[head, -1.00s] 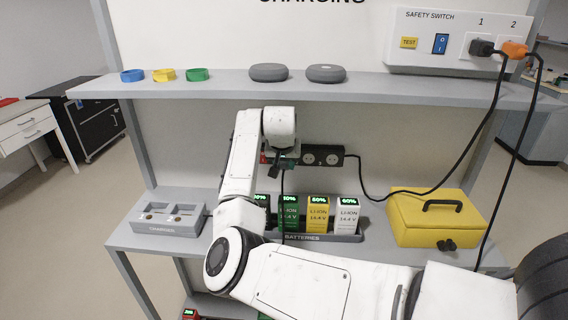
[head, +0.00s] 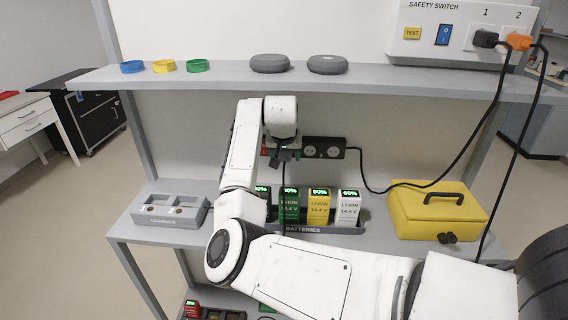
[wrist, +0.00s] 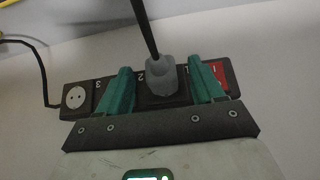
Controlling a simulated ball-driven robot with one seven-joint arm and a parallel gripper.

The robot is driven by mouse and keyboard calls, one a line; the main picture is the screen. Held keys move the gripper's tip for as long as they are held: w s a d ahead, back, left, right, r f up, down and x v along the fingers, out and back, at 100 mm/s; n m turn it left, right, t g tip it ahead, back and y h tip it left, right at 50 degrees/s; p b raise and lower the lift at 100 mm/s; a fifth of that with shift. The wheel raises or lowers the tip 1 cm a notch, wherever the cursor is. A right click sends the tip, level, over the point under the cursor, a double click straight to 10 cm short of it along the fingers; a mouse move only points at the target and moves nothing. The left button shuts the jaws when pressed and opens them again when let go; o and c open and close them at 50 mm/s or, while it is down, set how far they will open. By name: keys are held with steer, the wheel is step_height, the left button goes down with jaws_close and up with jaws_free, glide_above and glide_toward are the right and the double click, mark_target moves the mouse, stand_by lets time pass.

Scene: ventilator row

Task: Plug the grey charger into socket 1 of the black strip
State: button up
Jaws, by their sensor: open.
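The black strip (head: 324,147) is mounted on the back panel under the upper shelf. Two of its sockets show right of my gripper (head: 283,155). In the wrist view, the strip (wrist: 104,84) has the number 3 beside a bare socket at left and a red switch (wrist: 220,75) at right. The grey charger (wrist: 161,78), with a dark cable, stands on the strip between the numbers 2 and 1, at socket 1. My open gripper (wrist: 160,66) has green fingers either side of it, with gaps. Its prongs and seating depth are hidden. The left finger covers socket 2.
Below the strip stand several batteries in a tray (head: 325,228), with a charging dock (head: 168,212) at left and a yellow box (head: 436,210) at right. The upper shelf (head: 225,79) overhangs my gripper. A black cable runs from the strip to the safety switch box (head: 459,38).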

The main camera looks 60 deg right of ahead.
steer(key=s+a+b, duration=0.2)
steer(key=s+a, duration=0.2)
steer(key=a, duration=0.7)
steer(key=shift+s+a+r, duration=0.25)
steer(key=shift+s, duration=0.1)
steer(key=s+a+f+n, duration=0.3)
steer(key=a+f+n, duration=0.1)
steer(key=a+f, duration=0.25)
steer(key=s+a+f+n, duration=0.3)
steer(key=a+f+n, duration=0.15)
steer(key=f, duration=0.35)
steer(key=s+a+f+n+y, duration=0.2)
steer(key=s+a+f, duration=0.3)
steer(key=s+a, duration=0.2)
steer(key=s+a+f+n+g+y, duration=0.1)
steer(key=s+a+f, duration=0.4)
steer(key=a, duration=0.5)
steer(key=s+n+y, duration=0.1)
steer(key=s+y, duration=0.1)
steer(key=shift+a+f+n+y, duration=0.25)
steer(key=shift+f+n+y, duration=0.05)
steer(key=shift+f+n, duration=0.1)
